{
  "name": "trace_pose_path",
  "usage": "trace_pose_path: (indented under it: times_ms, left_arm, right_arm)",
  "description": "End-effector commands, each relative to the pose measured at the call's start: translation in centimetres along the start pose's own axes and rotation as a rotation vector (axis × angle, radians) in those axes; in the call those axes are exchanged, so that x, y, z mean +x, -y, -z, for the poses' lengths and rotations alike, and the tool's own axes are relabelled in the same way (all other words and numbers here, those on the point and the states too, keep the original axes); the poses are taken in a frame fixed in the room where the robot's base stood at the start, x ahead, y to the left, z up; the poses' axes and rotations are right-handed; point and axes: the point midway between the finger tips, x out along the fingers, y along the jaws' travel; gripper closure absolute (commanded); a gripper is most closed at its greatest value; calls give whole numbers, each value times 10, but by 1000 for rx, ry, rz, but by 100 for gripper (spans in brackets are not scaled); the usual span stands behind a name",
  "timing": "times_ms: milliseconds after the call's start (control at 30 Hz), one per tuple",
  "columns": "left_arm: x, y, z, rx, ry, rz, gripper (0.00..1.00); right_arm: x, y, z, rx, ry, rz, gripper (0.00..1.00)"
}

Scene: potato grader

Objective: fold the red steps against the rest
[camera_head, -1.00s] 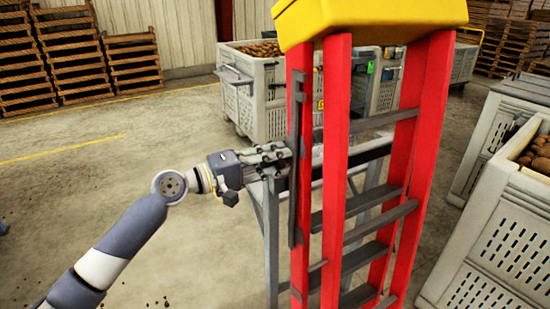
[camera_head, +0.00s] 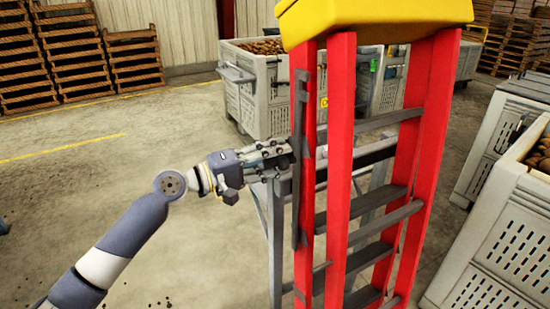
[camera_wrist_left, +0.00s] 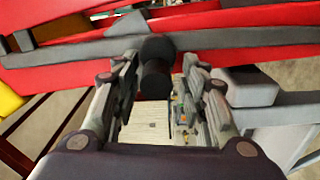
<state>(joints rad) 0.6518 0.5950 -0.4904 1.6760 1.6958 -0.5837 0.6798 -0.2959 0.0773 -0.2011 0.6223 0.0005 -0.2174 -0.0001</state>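The red steps (camera_head: 338,180) stand upright with a yellow top (camera_head: 375,18) and grey treads (camera_head: 365,215). Their front and back legs are spread apart. My left gripper (camera_head: 292,155) reaches in from the left, with its fingertips at the dark strip on the left red leg; I cannot tell whether they touch it. In the left wrist view its fingers (camera_wrist_left: 160,70) are apart, with a dark cylinder (camera_wrist_left: 156,68) between or beyond them and red rails (camera_wrist_left: 230,30) across the top. A grey metal frame (camera_head: 275,245), possibly the rest, stands behind the steps, partly hidden. My right gripper is out of view.
Crates of potatoes stand behind (camera_head: 248,95) and close on the right (camera_head: 500,245) of the steps. Wooden pallets (camera_head: 70,60) are stacked at the back left.

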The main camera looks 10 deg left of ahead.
Motion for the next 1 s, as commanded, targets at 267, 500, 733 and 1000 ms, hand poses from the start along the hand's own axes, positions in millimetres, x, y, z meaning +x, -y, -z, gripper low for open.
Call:
trace_pose_path:
  times_ms: [267, 500, 733, 1000]
  left_arm:
    - [-47, 3, 1, -1, -3, 5, 60]
    - [-94, 4, 3, -3, -5, 5, 60]
    - [-116, 3, 3, -2, -5, 3, 60]
    - [-119, 3, 4, -2, -4, 3, 60]
  right_arm:
    - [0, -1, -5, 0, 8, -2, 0]
    - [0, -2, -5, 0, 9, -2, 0]
    - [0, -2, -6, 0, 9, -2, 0]
    - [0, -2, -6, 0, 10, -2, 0]
